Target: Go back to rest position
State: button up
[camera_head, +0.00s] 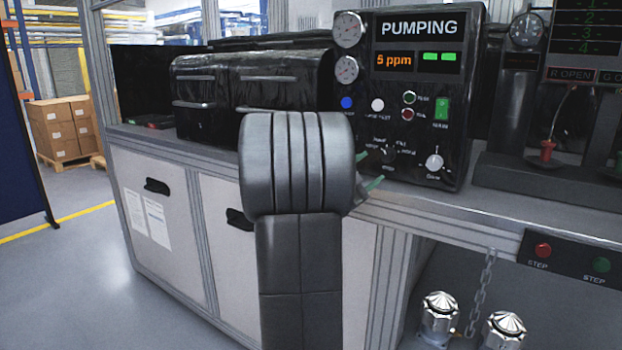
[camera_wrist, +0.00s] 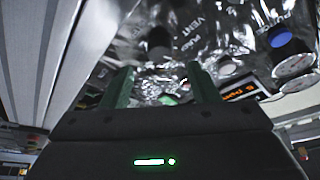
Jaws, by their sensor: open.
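My gripper (camera_wrist: 160,76) shows in the wrist view with two green fingers standing apart and nothing held between them. Beyond the fingers is the shiny black face of the pump panel (camera_wrist: 245,45), seen rotated. In the head view my arm stands in front of the bench, and a bit of the green fingers (camera_head: 372,186) shows to its right, close to the lower knobs of the pump panel (camera_head: 425,100). The rest of the gripper is hidden behind the arm. The panel reads "PUMPING" and "5 ppm". I cannot tell whether the fingers touch a knob.
Black drawer-like boxes (camera_head: 283,82) stand on the bench left of the panel. A station with a red valve (camera_head: 547,150) stands at the right. Below it are a STEP button plate (camera_head: 572,259), a chain (camera_head: 482,290) and silver-capped parts (camera_head: 440,312). Open floor (camera_head: 85,270) lies left.

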aim_at(385, 157)
jog(key=x, duration=0.6)
jog(key=shift+d, duration=0.1)
